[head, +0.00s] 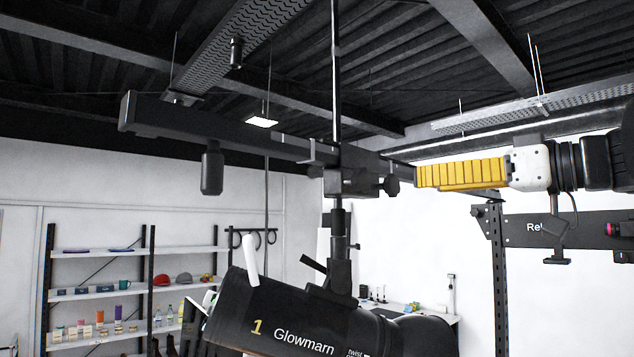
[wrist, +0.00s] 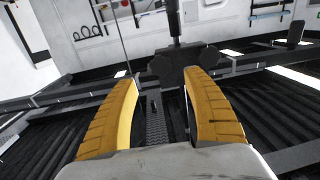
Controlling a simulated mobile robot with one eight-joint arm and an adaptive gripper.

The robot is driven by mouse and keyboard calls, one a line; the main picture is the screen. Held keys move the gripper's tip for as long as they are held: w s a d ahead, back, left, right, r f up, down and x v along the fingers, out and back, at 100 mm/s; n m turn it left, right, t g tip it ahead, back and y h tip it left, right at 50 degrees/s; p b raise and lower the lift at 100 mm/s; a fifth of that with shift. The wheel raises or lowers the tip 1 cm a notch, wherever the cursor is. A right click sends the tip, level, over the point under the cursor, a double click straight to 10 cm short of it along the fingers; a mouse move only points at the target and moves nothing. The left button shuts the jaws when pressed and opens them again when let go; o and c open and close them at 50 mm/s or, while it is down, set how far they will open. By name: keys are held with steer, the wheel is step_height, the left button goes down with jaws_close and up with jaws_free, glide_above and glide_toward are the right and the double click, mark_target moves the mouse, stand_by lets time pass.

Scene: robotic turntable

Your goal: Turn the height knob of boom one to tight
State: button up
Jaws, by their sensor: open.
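Boom one's long dark bar (head: 210,122) runs across the head view. A black clamp block (head: 352,182) joins it to a vertical rod. A dark knob (head: 391,186) sticks out at the clamp's right side. My yellow gripper (head: 418,176) comes in from the right, level with the bar, its tips just right of this knob. In the wrist view my gripper (wrist: 163,78) has its two fingers apart and nothing held. A dark lobed shape (wrist: 182,62), apparently the knob, lies just beyond the tips. No tight marking is readable.
A black lamp (head: 270,318) marked 1 and "Glowmarn" hangs below the clamp. A smaller handle (head: 355,246) sticks out of its stem. A dark post with an arm (head: 495,235) stands at right. Shelves (head: 100,292) are far at left.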

mark_target(395, 185)
steer(key=p+x, duration=0.1)
steer(key=x, duration=0.6)
steer(key=shift+w+a, duration=0.2)
steer(key=shift+w+a+f, duration=0.15)
steer(key=shift+a, duration=0.05)
steer(key=c, duration=1.2)
